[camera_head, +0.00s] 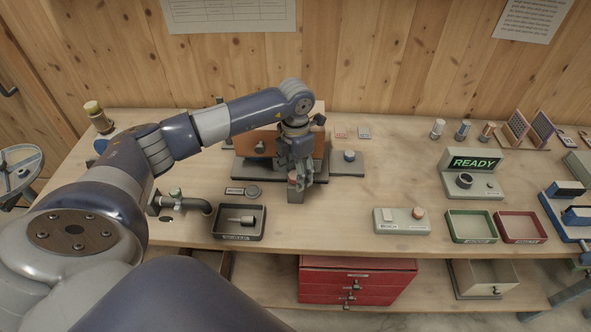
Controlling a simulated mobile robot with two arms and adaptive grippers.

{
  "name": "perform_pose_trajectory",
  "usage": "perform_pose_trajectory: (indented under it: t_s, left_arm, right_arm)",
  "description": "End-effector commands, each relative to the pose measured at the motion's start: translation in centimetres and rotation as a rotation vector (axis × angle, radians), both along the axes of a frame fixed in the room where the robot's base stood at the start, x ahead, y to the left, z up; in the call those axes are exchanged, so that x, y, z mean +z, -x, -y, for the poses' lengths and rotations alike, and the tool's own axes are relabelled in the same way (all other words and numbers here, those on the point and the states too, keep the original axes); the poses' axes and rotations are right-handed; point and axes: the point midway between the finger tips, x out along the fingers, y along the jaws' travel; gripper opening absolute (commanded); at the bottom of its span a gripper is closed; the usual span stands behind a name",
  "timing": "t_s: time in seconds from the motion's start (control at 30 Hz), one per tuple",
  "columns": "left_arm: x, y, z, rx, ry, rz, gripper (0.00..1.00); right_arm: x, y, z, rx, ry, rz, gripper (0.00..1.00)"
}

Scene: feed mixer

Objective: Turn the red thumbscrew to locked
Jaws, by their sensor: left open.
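My left gripper (301,176) points down over the middle of the bench, with its fingers open. A small reddish knob, which looks like the red thumbscrew (293,179), shows at the fingers on top of a small grey block (296,195). The fingers partly hide it, and I cannot tell whether they touch it. Its locked or unlocked marking is too small to read. My right gripper is not in view.
An orange-brown panel (258,147) stands behind the gripper. A dark tray (258,233) lies at front left, and a grey box with a salmon knob (418,213) at right. A READY display (474,162) stands farther right. Bare bench lies between.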

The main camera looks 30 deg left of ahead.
Motion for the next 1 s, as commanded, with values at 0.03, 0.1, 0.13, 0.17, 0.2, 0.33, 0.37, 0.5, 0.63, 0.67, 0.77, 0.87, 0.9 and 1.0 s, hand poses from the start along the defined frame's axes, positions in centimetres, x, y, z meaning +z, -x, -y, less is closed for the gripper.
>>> perform_pose_trajectory:
  t_s: [0.03,0.1,0.13,0.17,0.2,0.33,0.37,0.5,0.63,0.67,0.77,0.87,0.9,1.0]
  left_arm:
    - [0.0,0.0,0.0,0.0,0.0,0.0,0.55]
    - [0.0,0.0,0.0,0.0,0.0,0.0,0.48]
    - [0.0,0.0,0.0,0.0,0.0,0.0,0.42]
    - [0.0,0.0,0.0,0.0,0.0,0.0,0.35]
    - [0.0,0.0,0.0,0.0,0.0,0.0,0.26]
    - [0.0,0.0,0.0,0.0,0.0,0.0,0.11]
    - [0.0,0.0,0.0,0.0,0.0,0.0,0.11]
    - [-0.2,0.0,0.0,-0.026,-0.001,0.0,0.11]
    - [-0.5,-0.1,0.0,-0.13,-0.001,0.003,0.11]
    - [-0.5,-0.1,0.0,-0.161,-0.001,0.003,0.11]
    - [-0.5,-0.1,0.0,-0.265,-0.001,0.003,0.11]
    - [-0.3,-0.1,0.0,-0.351,-0.001,0.004,0.11]
    - [-0.2,-0.1,0.0,-0.376,-0.001,0.004,0.11]
    - [0.0,-0.1,0.1,-0.413,0.001,0.002,0.11]
  right_arm:
    - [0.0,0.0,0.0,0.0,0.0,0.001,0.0]
    - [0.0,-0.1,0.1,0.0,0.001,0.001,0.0]
    - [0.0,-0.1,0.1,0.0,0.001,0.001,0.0]
    - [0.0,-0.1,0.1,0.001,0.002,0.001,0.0]
    - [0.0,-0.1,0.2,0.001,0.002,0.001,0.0]
    - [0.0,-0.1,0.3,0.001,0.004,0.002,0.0]
    - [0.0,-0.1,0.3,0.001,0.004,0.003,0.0]
    - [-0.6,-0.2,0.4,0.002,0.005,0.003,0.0]
    - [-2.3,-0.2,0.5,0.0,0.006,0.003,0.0]
    - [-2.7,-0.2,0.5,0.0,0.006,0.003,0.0]
    - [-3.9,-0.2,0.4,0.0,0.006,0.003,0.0]
    - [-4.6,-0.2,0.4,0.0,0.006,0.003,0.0]
    - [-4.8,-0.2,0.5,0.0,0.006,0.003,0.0]
    - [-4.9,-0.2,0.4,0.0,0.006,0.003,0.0]
